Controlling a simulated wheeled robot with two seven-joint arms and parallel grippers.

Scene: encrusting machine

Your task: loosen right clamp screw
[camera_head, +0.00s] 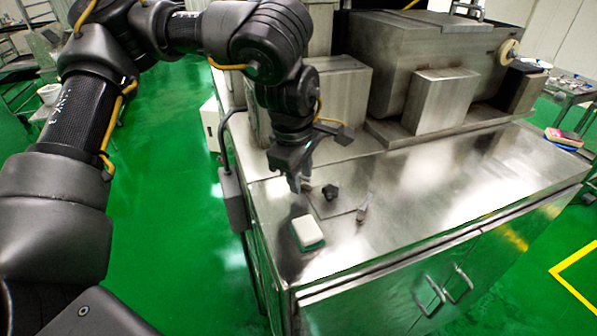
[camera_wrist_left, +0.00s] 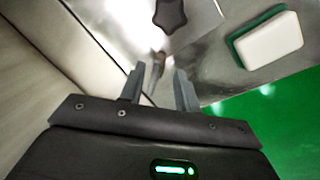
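My left gripper (camera_head: 303,186) points down over the left end of the steel worktop, and its two fingers (camera_wrist_left: 160,82) are apart in the left wrist view. A small brownish metal part (camera_wrist_left: 157,64) shows between and beyond the fingertips; I cannot tell whether they touch it. A black star-shaped knob (camera_head: 330,192) is just right of the gripper in the head view. It also shows at the top of the left wrist view (camera_wrist_left: 170,13), clear of the fingers. I cannot tell which piece is the right clamp screw. My right gripper is out of view.
A white and green sponge-like block (camera_head: 308,232) lies near the worktop's (camera_head: 430,190) front left corner. A small tool with a brownish end (camera_head: 363,210) lies right of the knob. Steel machine housings (camera_head: 440,95) stand behind.

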